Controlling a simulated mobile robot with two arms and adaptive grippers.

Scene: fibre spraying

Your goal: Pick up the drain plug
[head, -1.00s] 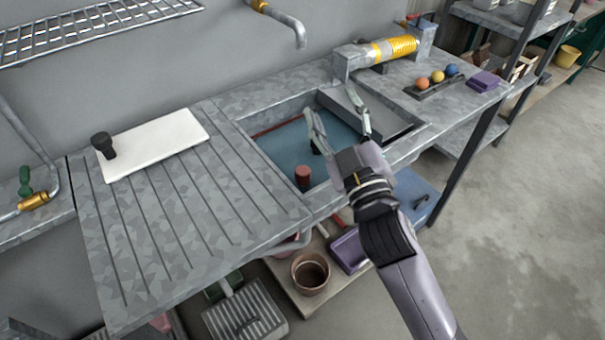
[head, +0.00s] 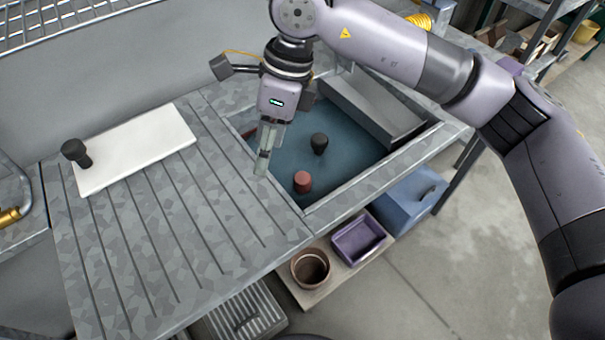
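The sink basin (head: 345,158) is blue-floored and set in the grey metal counter. In it stand a reddish-brown stopper-like piece (head: 303,182), near the front left corner, and a dark piece with a rounded top (head: 319,143), farther back. A similar dark knobbed piece (head: 76,153) is on the white board on the left. I cannot tell for sure which is the drain plug. My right gripper (head: 262,165) points down over the basin's left edge, apart from these pieces. Its fingers overlap edge-on, so their opening is unclear. My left gripper is out of view.
Below are a brown pot (head: 310,268), a purple tray (head: 358,238) and a blue box (head: 408,200).

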